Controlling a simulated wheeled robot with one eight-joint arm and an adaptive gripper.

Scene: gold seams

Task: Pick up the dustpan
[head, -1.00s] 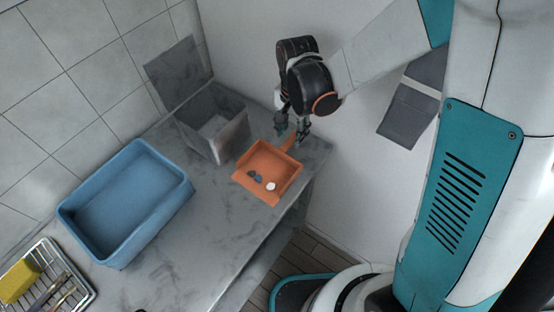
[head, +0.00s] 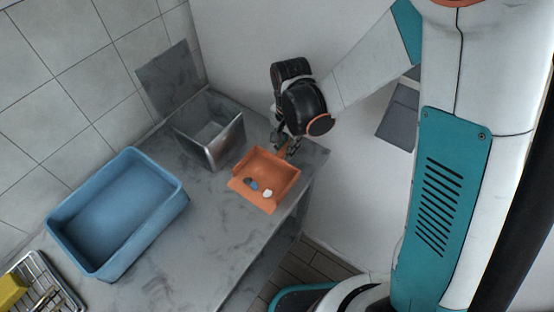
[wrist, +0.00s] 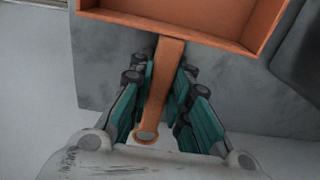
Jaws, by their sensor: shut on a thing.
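The orange dustpan (head: 277,167) is at the right end of the grey marble counter, its handle toward the wall. Several small pieces, blue, dark and white, lie in its pan. My gripper (head: 287,146) is at the handle. In the wrist view, the dustpan (wrist: 200,18) shows its pan at the top and its handle running down between the teal fingers of my gripper (wrist: 160,95), which is shut on the handle. I cannot tell whether the pan is clear of the counter.
A blue tub (head: 168,207) is further left. A wire rack (head: 50,285) with a yellow sponge (head: 10,290) is at the lower left. The counter's front edge is near the pan.

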